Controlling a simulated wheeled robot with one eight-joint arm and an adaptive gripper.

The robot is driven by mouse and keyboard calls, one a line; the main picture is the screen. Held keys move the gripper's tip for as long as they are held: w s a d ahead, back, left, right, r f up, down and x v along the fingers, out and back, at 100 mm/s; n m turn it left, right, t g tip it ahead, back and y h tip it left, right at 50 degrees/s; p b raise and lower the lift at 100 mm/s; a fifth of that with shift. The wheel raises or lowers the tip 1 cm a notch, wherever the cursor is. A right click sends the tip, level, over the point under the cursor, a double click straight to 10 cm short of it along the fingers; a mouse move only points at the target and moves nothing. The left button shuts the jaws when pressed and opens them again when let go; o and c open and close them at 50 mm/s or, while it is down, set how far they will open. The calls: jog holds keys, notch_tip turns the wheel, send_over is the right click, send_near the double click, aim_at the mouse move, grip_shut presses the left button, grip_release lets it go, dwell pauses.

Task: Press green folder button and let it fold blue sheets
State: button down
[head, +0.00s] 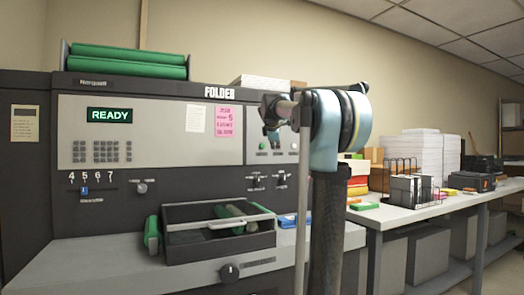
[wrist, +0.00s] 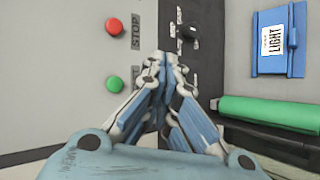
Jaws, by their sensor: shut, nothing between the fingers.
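The folder (head: 210,110) is a dark and light grey machine at the left in the head view, with a green READY display (head: 110,115). Its green button (wrist: 113,84) shows in the wrist view, below a red button (wrist: 115,26) beside the word STOP. My gripper (wrist: 166,62) is shut and empty. In the wrist view its fingertips are right of both buttons, over the dark strip edge; I cannot tell whether they touch the panel. In the head view my arm covers part of the panel. A blue item labelled LIGHT (wrist: 271,63) lies at the right in the wrist view; I cannot make out blue sheets.
A dark tray (head: 190,251) with rollers and a green roller (head: 152,233) sit on the folder's front ledge. Small levers (head: 257,180) and a knob (head: 230,272) stick out. A table (head: 400,215) with paper stacks (head: 435,160) and a wire rack stands at the right.

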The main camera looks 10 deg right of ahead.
aim_at(262, 146)
jog(key=shift+w+a, duration=0.45)
jog(key=shift+w, duration=0.9)
jog(key=shift+w+a, duration=0.5)
jog(key=shift+w, duration=0.9)
jog(key=shift+w+a, duration=0.45)
jog(key=shift+w, duration=0.9)
jog(key=shift+w, duration=0.2)
jog(key=shift+w+a, duration=0.1)
jog(key=shift+w, duration=0.05)
